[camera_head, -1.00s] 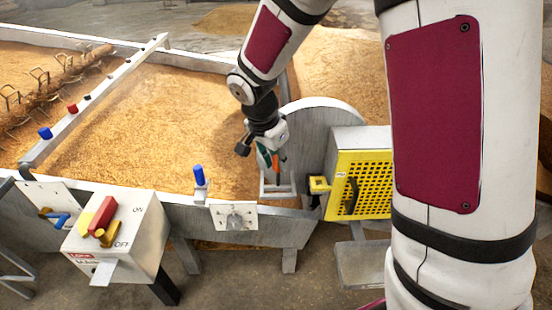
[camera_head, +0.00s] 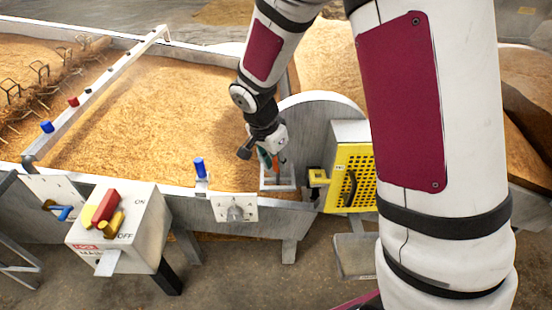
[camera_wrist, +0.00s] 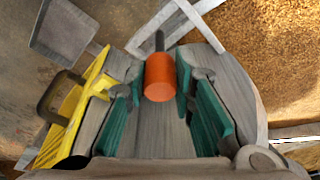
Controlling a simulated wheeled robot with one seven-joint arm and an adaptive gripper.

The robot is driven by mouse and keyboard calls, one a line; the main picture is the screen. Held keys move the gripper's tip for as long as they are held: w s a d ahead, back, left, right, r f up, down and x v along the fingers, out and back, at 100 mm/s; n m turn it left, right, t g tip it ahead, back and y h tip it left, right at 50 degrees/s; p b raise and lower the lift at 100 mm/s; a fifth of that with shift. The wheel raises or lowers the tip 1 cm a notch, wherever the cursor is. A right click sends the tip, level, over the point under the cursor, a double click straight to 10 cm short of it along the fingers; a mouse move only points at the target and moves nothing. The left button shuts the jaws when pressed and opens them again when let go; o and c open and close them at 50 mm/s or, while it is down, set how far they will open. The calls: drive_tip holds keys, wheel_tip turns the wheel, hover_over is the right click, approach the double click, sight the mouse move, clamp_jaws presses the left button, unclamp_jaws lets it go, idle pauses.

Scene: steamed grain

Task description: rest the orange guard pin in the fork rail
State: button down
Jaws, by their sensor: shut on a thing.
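The orange guard pin (camera_wrist: 159,78) is between the teal finger pads of my gripper (camera_wrist: 160,100) in the wrist view. Its dark, thinner tip points away from me. In the head view the pin (camera_head: 276,162) shows as a small orange strip under my gripper (camera_head: 270,157). A pale open frame, apparently the fork rail (camera_head: 278,188), stands just below at the bin's right end. Its pale bars (camera_wrist: 176,22) lie beyond the pin's tip in the wrist view. I cannot tell whether the pin touches them.
A yellow perforated guard (camera_head: 352,178) stands close to the right of the frame. A grey rounded end plate (camera_head: 325,108) rises behind it. A blue-topped peg (camera_head: 199,168) and a switch box (camera_head: 120,228) are to the left. Grain (camera_head: 150,120) fills the bin.

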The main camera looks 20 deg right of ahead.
drive_tip(key=shift+f+b, duration=0.5)
drive_tip(key=shift+f, duration=0.55)
drive_tip(key=shift+f+b, duration=1.45)
drive_tip(key=shift+b, duration=0.3)
drive_tip(key=c, duration=1.3)
unclamp_jaws()
drive_tip(key=v, duration=1.2)
drive_tip(key=shift+a, duration=0.1)
